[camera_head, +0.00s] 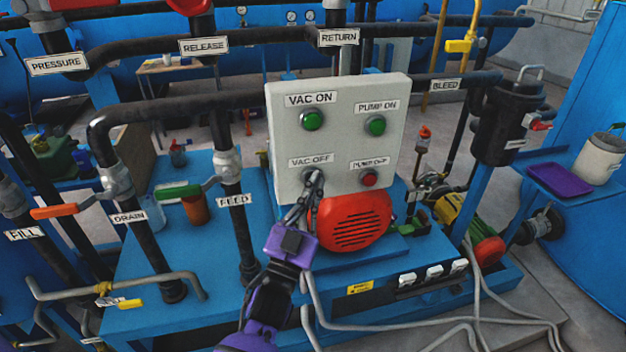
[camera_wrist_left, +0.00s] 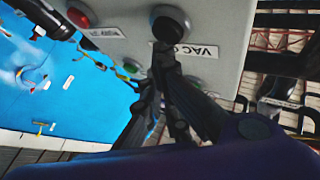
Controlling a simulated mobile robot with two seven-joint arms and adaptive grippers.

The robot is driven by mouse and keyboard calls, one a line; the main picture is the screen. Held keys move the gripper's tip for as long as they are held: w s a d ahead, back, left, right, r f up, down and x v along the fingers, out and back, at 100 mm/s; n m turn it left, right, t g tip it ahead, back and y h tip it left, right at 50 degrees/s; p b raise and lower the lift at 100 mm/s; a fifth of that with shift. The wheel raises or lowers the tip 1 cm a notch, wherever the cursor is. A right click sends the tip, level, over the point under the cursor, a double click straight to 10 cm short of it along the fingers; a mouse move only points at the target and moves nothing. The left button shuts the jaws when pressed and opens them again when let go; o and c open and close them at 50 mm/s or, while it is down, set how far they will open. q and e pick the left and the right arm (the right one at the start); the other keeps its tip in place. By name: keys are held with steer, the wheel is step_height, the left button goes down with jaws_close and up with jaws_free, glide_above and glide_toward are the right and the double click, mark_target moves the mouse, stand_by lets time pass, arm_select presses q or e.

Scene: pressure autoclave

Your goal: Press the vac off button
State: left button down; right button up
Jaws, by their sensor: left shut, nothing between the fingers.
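The pale control panel (camera_head: 340,138) faces me with labelled buttons. The vac off button sits at its lower left under the "VAC OFF" label (camera_head: 310,161), mostly hidden behind my left gripper (camera_head: 317,176). That gripper is shut and empty, its tips at the button; I cannot tell from the head view whether they touch. In the left wrist view the panel is turned over, and a dark round button (camera_wrist_left: 170,22) shows by the "VAC O…" label (camera_wrist_left: 197,50). The shut fingertips (camera_wrist_left: 164,56) overlap the area just below it. My right gripper is not in view.
The green vac on button (camera_head: 312,120) is above, the green pump on button (camera_head: 377,126) upper right, and the red pump off button (camera_head: 369,179) to the right. A red motor (camera_head: 352,220) sits close below the panel. The feed pipe (camera_head: 232,215) stands left.

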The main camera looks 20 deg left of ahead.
arm_select(q)
steer(key=shift+s+d, duration=0.15)
steer(key=shift+s, duration=0.05)
steer(key=s+d, duration=0.1)
steer(key=s, duration=0.1)
steer(key=s+d, duration=0.1)
steer(key=s, duration=0.1)
steer(key=shift+d+p, duration=0.35)
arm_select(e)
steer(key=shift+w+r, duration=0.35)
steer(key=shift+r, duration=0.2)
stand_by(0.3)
